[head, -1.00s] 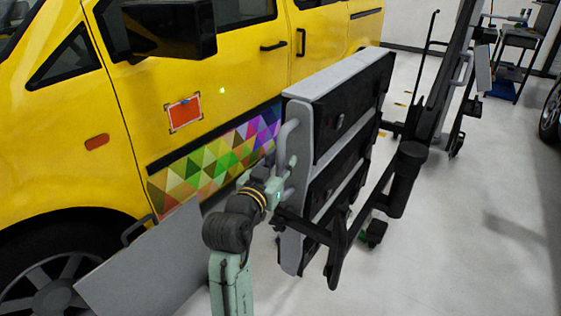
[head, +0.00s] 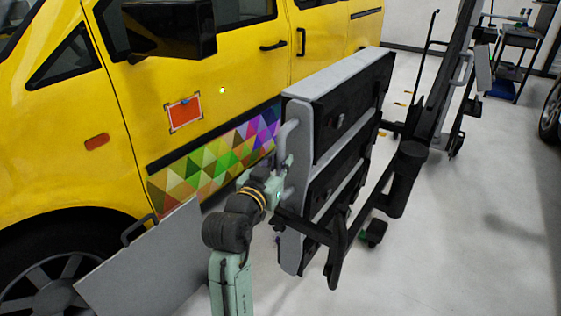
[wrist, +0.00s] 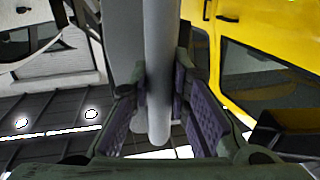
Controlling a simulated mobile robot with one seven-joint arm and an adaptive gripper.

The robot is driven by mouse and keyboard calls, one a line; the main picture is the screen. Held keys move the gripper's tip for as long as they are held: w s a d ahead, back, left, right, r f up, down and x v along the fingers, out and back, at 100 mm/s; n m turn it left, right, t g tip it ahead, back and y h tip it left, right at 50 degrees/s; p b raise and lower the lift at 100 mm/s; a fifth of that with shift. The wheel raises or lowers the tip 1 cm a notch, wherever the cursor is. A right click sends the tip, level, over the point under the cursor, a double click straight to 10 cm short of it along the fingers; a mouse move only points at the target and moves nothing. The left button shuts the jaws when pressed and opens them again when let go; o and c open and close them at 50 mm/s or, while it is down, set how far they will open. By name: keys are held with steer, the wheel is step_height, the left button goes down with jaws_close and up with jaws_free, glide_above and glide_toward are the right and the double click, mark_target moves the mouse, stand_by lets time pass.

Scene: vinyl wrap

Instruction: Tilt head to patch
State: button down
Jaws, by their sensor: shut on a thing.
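The head is a large grey panel (head: 291,205) with black modules on its right face, standing nearly upright and tilted on a black stand arm (head: 305,228). A grey bar handle (head: 283,140) runs along its left edge. My gripper (head: 286,178) is at the lower part of this handle. In the wrist view, my gripper (wrist: 160,110) has its purple-padded fingers on both sides of the handle (wrist: 160,60). The patch appears to be the orange-red square (head: 185,114) with dark corner marks on the yellow van door. It lies left of the panel, apart from it.
The yellow van (head: 240,70) fills the left and back. A colourful triangle-pattern strip (head: 215,160) runs along its door. A grey board (head: 150,265) with a handle stands by the front wheel. The wheeled stand (head: 440,100) is behind the panel.

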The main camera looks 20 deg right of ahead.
steer(key=shift+w+a+n, duration=0.4)
steer(key=shift+w+a, duration=0.15)
steer(key=shift+w, duration=0.1)
steer(key=c, duration=1.5)
jaws_free()
steer(key=v, duration=1.2)
steer(key=shift+r, duration=0.1)
